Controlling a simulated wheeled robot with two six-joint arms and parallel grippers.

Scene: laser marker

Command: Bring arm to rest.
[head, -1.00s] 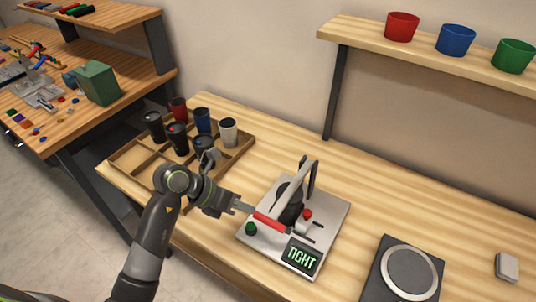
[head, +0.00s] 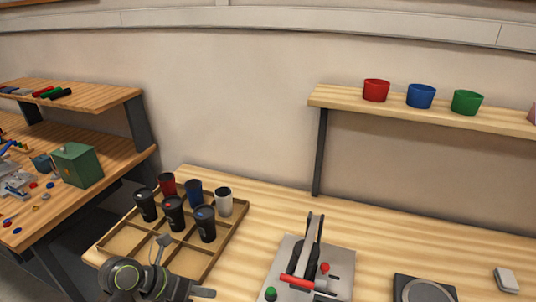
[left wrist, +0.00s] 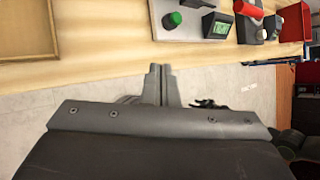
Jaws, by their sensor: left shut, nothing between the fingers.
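My left gripper (head: 203,293) is low in the head view, left of the laser marker machine (head: 312,258). In the left wrist view my left gripper (left wrist: 160,72) has its fingers together with nothing between them, over the table's front edge. The machine has a red handle (head: 297,281), a green button (head: 270,294) and a raised dark arm. In the left wrist view its green button (left wrist: 174,18) and lit display (left wrist: 216,26) show at the top, apart from the fingers. My right gripper is not in view.
A wooden tray (head: 118,238) with several tumblers stands left of the machine. A dark round-topped plate (head: 424,291) and a small grey block (head: 507,280) are to the right. A shelf (head: 330,97) above holds coloured cups. A second bench with a green box (head: 77,165) is at left.

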